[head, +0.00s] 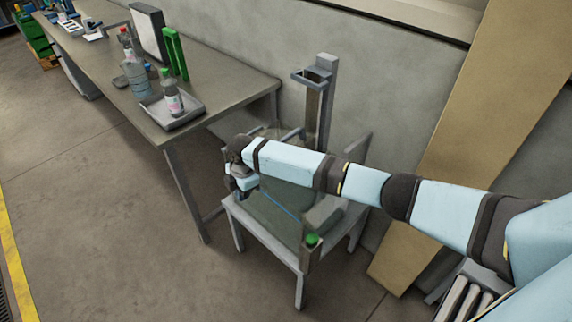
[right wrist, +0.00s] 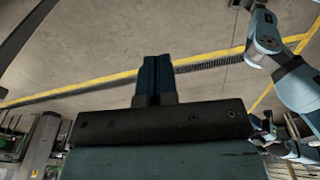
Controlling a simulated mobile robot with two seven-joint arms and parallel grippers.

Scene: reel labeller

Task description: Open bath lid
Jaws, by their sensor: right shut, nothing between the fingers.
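The bath appears to be the grey bench-like unit (head: 285,250) on legs beside the table, with a green button (head: 312,239) on its front right post. My right arm crosses in front of it and hides much of its top, so I cannot tell which panel is the lid or whether it is open. My right gripper (head: 240,184) is over the unit's left end, pointing down. In the right wrist view its blue fingers (right wrist: 155,80) are together and empty. I cannot tell whether they touch the unit. My left gripper is not in the head view.
A long table (head: 215,88) stands at left, with a grey tray (head: 172,112), bottles and green upright pieces near its end. A grey post (head: 326,85) with a bracket rises behind the unit. A tan board (head: 470,105) leans on the wall. The floor at left is clear.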

